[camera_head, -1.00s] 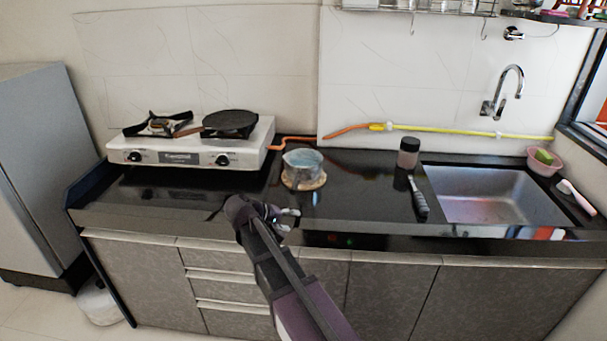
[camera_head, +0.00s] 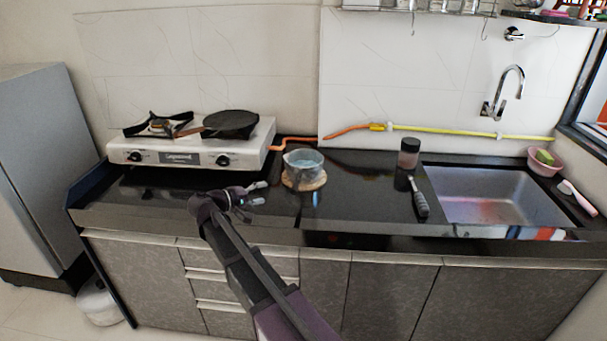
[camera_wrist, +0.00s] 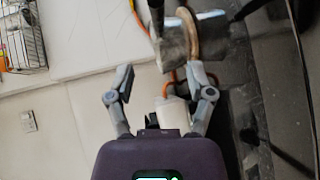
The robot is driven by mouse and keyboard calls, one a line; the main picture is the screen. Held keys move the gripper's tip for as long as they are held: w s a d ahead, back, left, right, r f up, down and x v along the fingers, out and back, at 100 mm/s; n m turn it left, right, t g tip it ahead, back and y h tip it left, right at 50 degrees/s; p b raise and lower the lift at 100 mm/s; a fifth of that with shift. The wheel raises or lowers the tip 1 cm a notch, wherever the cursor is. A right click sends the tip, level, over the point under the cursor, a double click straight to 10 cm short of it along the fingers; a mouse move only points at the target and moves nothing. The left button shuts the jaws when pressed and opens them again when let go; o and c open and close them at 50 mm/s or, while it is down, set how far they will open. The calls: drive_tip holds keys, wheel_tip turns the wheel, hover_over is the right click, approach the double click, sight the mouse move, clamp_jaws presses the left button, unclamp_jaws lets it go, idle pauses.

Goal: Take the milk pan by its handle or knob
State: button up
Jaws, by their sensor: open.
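The milk pan (camera_head: 303,164) is a small grey metal pot standing upright on a round wooden trivet (camera_head: 302,183) near the middle of the counter. Its handle is not clear in the head view. In the wrist view, what looks like the metal pan (camera_wrist: 172,52) is near the top, with a dark bar, probably its handle, running up out of the picture. My gripper (camera_head: 258,193) is open and empty, just left of and in front of the pan, apart from it. Its two spread fingers also show in the wrist view (camera_wrist: 166,88).
The white stove (camera_head: 190,150) with a dark flat pan (camera_head: 231,124) stands at left. A jar (camera_head: 409,152), a black-handled brush (camera_head: 418,197) and the sink (camera_head: 500,194) are to the right. An orange hose (camera_head: 345,131) runs behind.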

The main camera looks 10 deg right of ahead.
drive_tip(key=b, duration=0.2)
approach(296, 183)
drive_tip(key=w+d+f, duration=0.2)
drive_tip(key=d, duration=0.1)
drive_tip(key=shift+w+d+f, duration=0.15)
drive_tip(key=shift+w+d, duration=0.15)
drive_tip(key=shift+d, duration=0.2)
drive_tip(key=shift+d, duration=0.1)
drive_tip(key=shift+x, duration=2.55)
drive_tip(key=shift+s, duration=0.15)
clamp_jaws()
